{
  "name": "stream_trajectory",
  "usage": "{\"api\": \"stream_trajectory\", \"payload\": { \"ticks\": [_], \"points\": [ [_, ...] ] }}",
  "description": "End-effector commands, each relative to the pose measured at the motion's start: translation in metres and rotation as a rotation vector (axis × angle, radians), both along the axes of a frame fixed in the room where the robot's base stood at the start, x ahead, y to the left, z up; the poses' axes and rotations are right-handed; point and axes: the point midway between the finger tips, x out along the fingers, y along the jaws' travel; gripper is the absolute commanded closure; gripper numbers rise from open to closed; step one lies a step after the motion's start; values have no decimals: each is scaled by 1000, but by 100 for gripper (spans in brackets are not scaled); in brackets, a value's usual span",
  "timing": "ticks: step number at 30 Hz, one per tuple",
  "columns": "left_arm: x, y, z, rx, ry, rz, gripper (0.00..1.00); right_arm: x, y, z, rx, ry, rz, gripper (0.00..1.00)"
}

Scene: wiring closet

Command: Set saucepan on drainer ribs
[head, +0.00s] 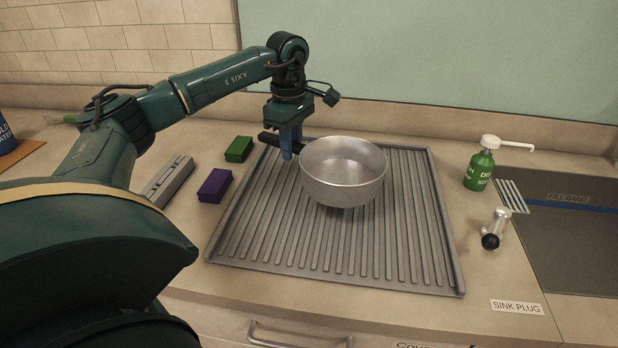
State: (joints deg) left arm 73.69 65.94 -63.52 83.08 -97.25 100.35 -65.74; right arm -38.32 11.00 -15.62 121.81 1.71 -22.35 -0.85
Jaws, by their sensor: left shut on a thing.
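The saucepan (345,178) is a round, silver metal pan, upright and empty as far as its inside shows. It is over the middle to back part of the grey ribbed drainer (290,255); I cannot tell whether its base touches the ribs. My left gripper (289,150), with blue fingers, is at the pan's left side, shut on its dark handle, whose end sticks out to the left. The fingers hide part of the handle. My right gripper is not in view.
Left of the drainer lie a green block (239,149), a purple block (215,186) and a grey bar-shaped object (168,181). To the right stand a green soap dispenser (479,171), a metal tap-like piece (497,228) and the sink (575,235). The drainer's front ribs are clear.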

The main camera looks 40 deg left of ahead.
Motion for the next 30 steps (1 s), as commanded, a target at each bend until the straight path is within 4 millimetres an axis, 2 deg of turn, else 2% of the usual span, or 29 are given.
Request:
{"api": "stream_trajectory", "payload": {
  "ticks": [3,15,26,27,30],
  "points": [
    [0,0,-16,-1,-1,-1,100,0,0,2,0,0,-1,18],
    [0,-1,-60,-1,-2,-5,100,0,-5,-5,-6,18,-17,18],
    [0,-1,-64,-1,-3,-6,100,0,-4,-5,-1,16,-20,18],
    [0,-1,-66,0,-1,-6,78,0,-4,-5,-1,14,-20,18],
    [0,-1,-65,0,-1,-6,69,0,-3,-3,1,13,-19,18]
  ]
}}
